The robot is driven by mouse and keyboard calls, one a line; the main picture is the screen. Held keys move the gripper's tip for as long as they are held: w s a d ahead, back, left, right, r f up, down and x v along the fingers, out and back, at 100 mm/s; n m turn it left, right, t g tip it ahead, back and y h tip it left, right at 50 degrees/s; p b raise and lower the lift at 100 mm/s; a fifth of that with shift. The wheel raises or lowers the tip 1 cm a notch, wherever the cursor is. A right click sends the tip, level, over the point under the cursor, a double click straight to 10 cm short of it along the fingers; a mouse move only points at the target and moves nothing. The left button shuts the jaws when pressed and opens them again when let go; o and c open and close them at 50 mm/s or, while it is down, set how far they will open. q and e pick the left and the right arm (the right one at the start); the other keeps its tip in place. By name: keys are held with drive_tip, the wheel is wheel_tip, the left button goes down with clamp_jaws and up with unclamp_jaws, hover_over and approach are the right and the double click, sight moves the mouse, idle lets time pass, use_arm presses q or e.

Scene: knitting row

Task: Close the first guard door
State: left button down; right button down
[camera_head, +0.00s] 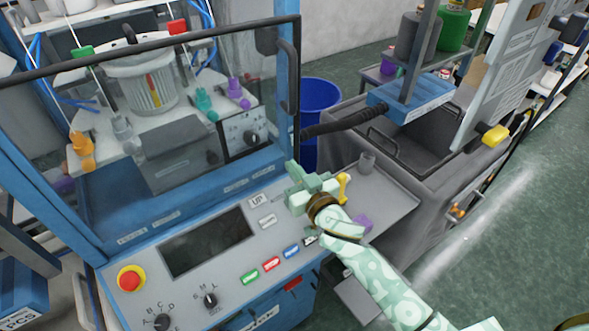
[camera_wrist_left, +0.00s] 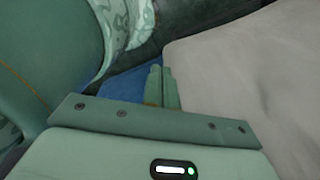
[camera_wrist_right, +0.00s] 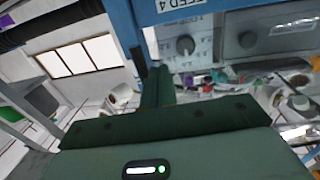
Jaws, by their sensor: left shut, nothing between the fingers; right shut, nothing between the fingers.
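The guard door (camera_head: 180,70) is a clear panel with a dark rim at the front of the blue machine in the head view. A dark upright handle (camera_head: 290,80) is at its right edge. I cannot tell whether the door is fully shut. My right gripper (camera_head: 293,170) is shut and empty, above the control panel and below the handle, apart from it. In the right wrist view its fingers (camera_wrist_right: 160,85) are together. My left gripper (camera_wrist_left: 161,85) is shut and empty in the left wrist view, outside the head view.
The grey control panel (camera_head: 110,272) carries a red stop button (camera_head: 130,279), knobs and coloured buttons. A blue bin (camera_head: 318,95) and a grey cart (camera_head: 400,215) are to the right. Open floor (camera_head: 520,240) lies at far right.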

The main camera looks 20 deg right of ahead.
idle(0.3)
use_arm(q)
drive_tip(key=shift+s+f+b, duration=0.45)
use_arm(e)
drive_tip(key=x, duration=0.6)
drive_tip(key=shift+r, duration=0.45)
use_arm(q)
drive_tip(key=shift+r, duration=0.1)
